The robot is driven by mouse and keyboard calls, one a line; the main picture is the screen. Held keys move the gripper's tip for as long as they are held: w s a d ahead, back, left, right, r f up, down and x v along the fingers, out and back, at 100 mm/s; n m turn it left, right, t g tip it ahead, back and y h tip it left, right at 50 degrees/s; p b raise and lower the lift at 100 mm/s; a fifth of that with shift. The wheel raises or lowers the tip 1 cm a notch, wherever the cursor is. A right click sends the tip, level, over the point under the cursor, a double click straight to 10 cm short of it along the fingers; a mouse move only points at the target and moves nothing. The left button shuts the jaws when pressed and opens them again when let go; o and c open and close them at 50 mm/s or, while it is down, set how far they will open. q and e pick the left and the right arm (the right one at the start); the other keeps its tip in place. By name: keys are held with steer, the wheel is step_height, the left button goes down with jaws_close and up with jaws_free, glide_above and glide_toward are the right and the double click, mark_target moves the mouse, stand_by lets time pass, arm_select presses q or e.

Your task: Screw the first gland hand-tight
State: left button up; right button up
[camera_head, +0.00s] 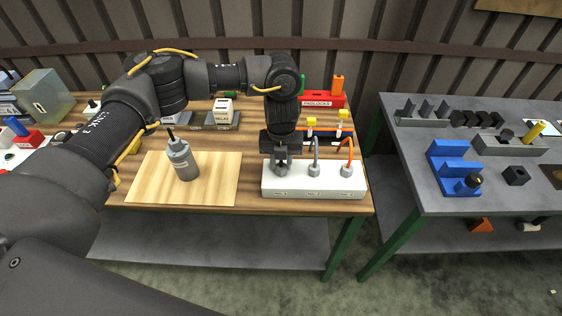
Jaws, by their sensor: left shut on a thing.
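A white box (310,191) lies near the front edge of the wooden table, with grey glands in a row on its top. My left gripper (281,163) points down at the box's left end and is shut on the first gland (281,171), which the fingers mostly hide. The middle gland (314,170) has a grey cable rising from it. The right gland (346,170) has an orange cable. How far the first gland is seated cannot be seen. My right gripper is not in view.
A grey bottle (184,162) stands on a pale wooden board (222,180) left of the box. Behind the box are yellow-topped parts (343,115) and a red padlock holder (322,100). A grey table (408,165) with blue blocks stands to the right, past a gap.

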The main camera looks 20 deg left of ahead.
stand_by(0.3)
arm_select(q)
steer(key=o, duration=1)
steer(key=shift+c, duration=0.2)
step_height(320, 180, up, 11)
steer(key=b, duration=0.1)
steer(key=shift+b, duration=0.4)
